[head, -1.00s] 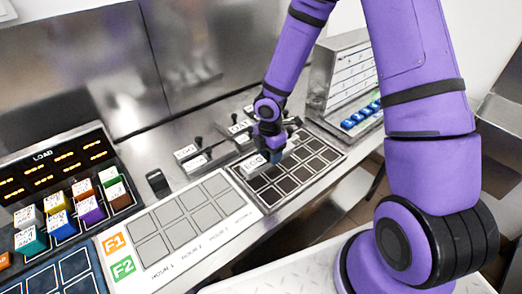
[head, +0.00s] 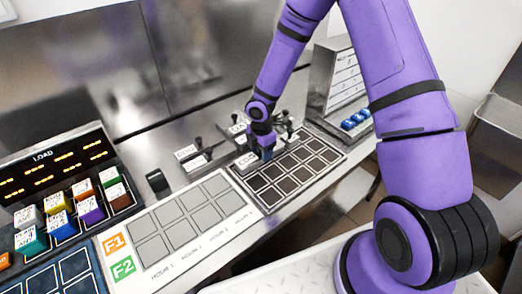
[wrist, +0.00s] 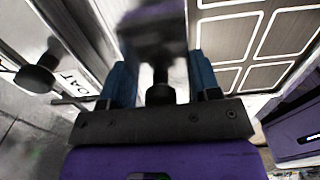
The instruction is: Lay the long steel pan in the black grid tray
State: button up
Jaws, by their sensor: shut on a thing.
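The black grid tray (head: 262,203) lies flat on the steel counter, right of the pale grid panel. My gripper (head: 266,152) is over the tray's back edge, shut on a steel pan with a white label (head: 247,160). In the wrist view my gripper (wrist: 160,80) has its blue fingers on either side of a black knob. Beyond the knob is a blurred dark body, probably the held pan. The gripper hides most of the pan in the head view. I cannot tell whether the pan touches the tray. The tray's cells look empty where visible.
Other labelled pans with black knobs (head: 197,163) stand behind the tray and to its left. A steel rack with blue pieces (head: 345,85) stands at the back right. The pale grid panel (head: 185,222) is clear. Coloured cubes (head: 90,210) sit at the left.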

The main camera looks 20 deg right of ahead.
jog(key=o, duration=1)
jog(key=shift+f, duration=0.1)
jog(key=shift+o, duration=0.2)
